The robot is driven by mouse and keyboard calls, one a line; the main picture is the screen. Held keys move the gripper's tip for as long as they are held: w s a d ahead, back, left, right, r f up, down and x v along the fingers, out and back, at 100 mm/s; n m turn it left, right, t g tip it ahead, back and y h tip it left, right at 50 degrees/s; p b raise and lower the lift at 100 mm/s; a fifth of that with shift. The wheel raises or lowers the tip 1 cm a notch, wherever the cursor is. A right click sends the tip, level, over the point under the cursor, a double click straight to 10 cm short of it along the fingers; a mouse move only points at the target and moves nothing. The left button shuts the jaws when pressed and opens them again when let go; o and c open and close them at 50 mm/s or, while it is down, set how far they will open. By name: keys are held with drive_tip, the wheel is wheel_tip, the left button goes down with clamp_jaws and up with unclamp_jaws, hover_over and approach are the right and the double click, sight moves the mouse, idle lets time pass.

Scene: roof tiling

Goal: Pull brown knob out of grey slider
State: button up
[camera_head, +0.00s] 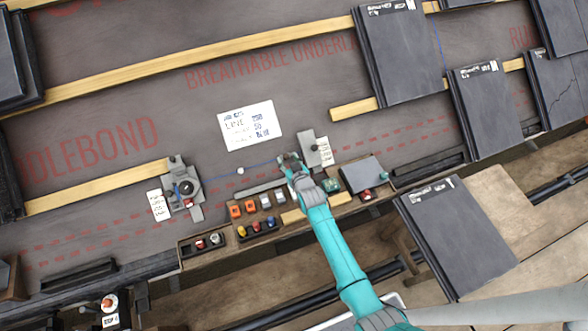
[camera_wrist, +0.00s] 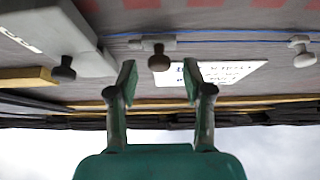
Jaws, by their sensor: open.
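In the wrist view, a dark brown knob (camera_wrist: 159,60) stands out from a small pale grey slider (camera_wrist: 138,44) by a blue line. My gripper (camera_wrist: 159,80) is open, its two fingers on either side of the knob's direction, with visible gaps on both sides; I cannot tell the depth between the tips and the knob. In the head view my gripper (camera_head: 289,160) is at the blue line's right end, beside a grey block (camera_head: 309,147), and hides this knob.
A second dark knob (camera_wrist: 64,68) stands on a grey plate (camera_wrist: 45,35) at left in the wrist view; another knob (camera_wrist: 303,56) is at right. A white card (camera_head: 250,125) lies above the line. A grey reel block (camera_head: 182,187) is at left. Trays of small parts (camera_head: 258,226) lie below.

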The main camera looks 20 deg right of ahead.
drive_tip(key=v, duration=1.1)
wheel_tip(320, 180, up, 10)
drive_tip(key=s, duration=0.2)
drive_tip(key=shift+s+r, duration=0.15)
drive_tip(key=shift+s, duration=0.05)
idle(0.7)
drive_tip(key=shift+s, duration=0.1)
idle(0.3)
